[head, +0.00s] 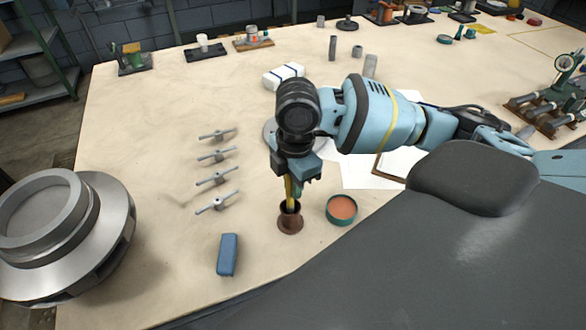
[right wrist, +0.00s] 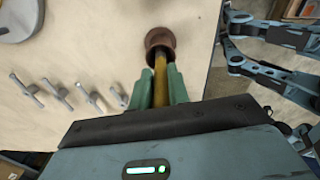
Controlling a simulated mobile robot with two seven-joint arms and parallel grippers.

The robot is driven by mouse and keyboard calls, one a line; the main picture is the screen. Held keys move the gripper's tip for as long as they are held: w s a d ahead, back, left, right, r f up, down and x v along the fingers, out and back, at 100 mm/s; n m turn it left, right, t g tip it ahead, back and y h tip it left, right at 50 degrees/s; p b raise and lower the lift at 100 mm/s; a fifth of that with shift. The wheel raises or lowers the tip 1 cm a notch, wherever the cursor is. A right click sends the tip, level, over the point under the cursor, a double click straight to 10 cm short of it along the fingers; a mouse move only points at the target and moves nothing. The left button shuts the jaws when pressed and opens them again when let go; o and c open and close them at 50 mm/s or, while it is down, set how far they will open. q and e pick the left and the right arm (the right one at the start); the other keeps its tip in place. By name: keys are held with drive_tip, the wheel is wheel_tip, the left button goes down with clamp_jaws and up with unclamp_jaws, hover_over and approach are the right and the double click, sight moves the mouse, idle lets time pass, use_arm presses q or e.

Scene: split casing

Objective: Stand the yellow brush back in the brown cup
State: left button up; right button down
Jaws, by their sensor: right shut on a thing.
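The brown cup (head: 290,224) stands upright on the table near its front edge. It also shows in the right wrist view (right wrist: 158,37), just beyond the fingertips. My right gripper (head: 292,180) is directly above the cup and shut on the yellow brush (head: 289,190). In the right wrist view the green fingers (right wrist: 160,82) close around the brush (right wrist: 161,94), which points toward the cup. The brush's lower end overlaps the cup's dark mouth; how deep it sits is hidden. Its upper part is hidden by the gripper. My left gripper is not in view.
A green-rimmed round dish (head: 342,209) with orange content is close right of the cup. A blue block (head: 228,254) lies to its front left. Several grey winged parts (head: 217,178) lie left, beside a large metal casing (head: 65,235). Bare table lies between them.

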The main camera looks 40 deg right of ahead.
drive_tip(key=c, duration=1.3)
unclamp_jaws()
drive_tip(key=shift+o, duration=0.2)
wheel_tip(320, 180, up, 6)
drive_tip(key=shift+d+r+p, duration=0.1)
drive_tip(key=shift+r+p, duration=0.1)
drive_tip(key=shift+p, duration=0.25)
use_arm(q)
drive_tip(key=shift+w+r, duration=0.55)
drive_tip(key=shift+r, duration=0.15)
use_arm(e)
drive_tip(key=shift+r, duration=0.75)
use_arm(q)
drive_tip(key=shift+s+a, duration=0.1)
